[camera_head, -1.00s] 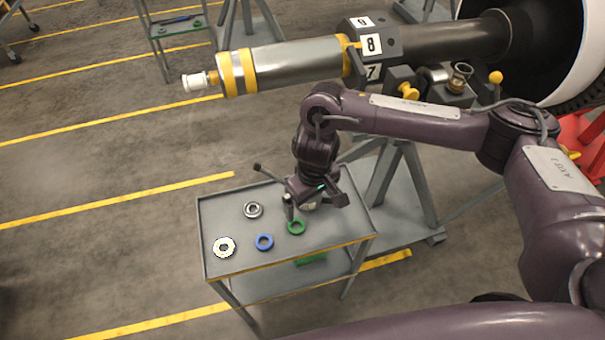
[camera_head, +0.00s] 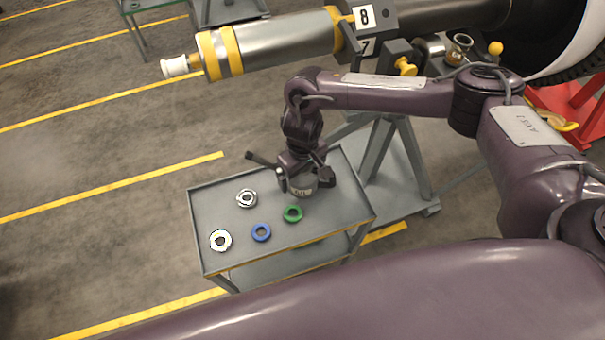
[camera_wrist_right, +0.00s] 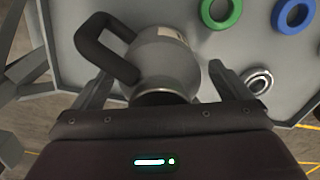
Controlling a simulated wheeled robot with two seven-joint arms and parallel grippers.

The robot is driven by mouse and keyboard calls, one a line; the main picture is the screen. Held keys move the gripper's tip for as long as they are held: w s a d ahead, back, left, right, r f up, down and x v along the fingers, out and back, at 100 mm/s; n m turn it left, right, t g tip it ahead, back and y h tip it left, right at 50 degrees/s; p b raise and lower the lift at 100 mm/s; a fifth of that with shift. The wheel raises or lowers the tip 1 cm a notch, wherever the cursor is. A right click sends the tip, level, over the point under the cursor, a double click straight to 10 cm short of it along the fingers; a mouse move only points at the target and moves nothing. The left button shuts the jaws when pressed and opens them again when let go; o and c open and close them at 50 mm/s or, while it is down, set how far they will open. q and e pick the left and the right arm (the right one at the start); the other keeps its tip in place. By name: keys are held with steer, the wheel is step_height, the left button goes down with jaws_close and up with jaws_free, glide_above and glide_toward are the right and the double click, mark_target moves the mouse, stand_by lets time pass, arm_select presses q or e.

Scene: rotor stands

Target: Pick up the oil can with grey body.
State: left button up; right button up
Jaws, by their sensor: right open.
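The oil can with grey body (camera_wrist_right: 166,66) stands on the grey cart top, with a dark handle on its left in the right wrist view. In the head view only a small part of the oil can (camera_head: 302,192) shows beneath my wrist. My right gripper (camera_wrist_right: 160,76) is open, with one finger on each side of the can's body. I cannot tell whether either finger touches it. My right gripper also shows in the head view (camera_head: 303,180), over the cart's right part. My left gripper is out of view.
The cart (camera_head: 222,262) also holds a green ring (camera_head: 293,221), a blue ring (camera_head: 261,239), a white ring (camera_head: 213,246) and a metal ring (camera_head: 239,200). A rotor shaft (camera_head: 290,42) on a grey stand is behind. The cart's left rear is bare.

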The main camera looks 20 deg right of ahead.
steer(key=shift+f, duration=0.4)
steer(key=c, duration=1.3)
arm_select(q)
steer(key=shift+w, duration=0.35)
arm_select(e)
steer(key=shift+r, duration=0.1)
